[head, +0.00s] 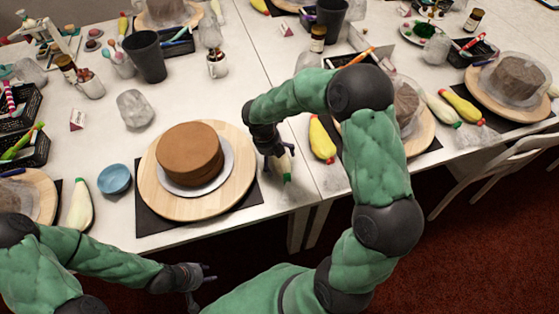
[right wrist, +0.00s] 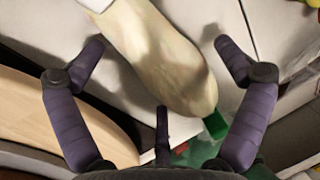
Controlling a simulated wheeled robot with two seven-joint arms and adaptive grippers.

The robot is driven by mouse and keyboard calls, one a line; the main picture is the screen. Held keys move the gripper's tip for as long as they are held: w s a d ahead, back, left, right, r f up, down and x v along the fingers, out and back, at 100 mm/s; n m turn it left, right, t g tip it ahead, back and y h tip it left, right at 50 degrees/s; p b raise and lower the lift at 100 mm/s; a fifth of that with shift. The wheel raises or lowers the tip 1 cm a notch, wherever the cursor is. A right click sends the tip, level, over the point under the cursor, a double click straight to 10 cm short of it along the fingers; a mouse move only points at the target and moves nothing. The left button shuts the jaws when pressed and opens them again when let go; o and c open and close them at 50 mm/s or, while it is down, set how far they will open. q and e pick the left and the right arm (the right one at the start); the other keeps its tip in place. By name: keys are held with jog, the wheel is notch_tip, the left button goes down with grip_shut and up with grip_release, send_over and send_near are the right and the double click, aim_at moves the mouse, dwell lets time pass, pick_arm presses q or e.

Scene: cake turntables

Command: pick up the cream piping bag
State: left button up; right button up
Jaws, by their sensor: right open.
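The cream piping bag (head: 286,166), pale with a green tip, lies on the table just right of the cake turntable and is partly hidden by my right gripper (head: 274,150). In the right wrist view, the bag (right wrist: 160,55) fills the upper middle with its green tip pointing down to the right. The open fingers of my right gripper (right wrist: 160,60) spread to either side of it; contact cannot be told. My left gripper (head: 203,282) is open and empty, low in front of the table. Another cream bag (head: 80,205) lies at the left.
A brown cake (head: 190,154) stands on the wooden turntable (head: 160,195), close to the left of my right gripper. A blue bowl (head: 115,179) is left of it, and a yellow piping bag (head: 322,140) lies to the right. A dark cup (head: 146,55) stands behind.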

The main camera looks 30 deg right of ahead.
jog(key=shift+r, duration=0.1)
jog(key=c, duration=0.8)
jog(key=shift+r, duration=0.1)
jog(key=shift+r+p, duration=0.4)
jog(key=p+v, duration=0.2)
jog(key=v, duration=0.1)
jog(key=shift+s+d+r, duration=0.1)
jog(key=shift+s+r, duration=0.05)
jog(key=shift+s, duration=0.1)
jog(key=s+a+r+p, duration=0.5)
jog(key=s+a+r, duration=0.3)
jog(key=a, duration=0.3)
jog(key=shift+r+p, duration=0.3)
jog(key=shift+r, duration=0.15)
jog(key=shift+o, duration=0.2)
jog(key=shift+c, duration=0.4)
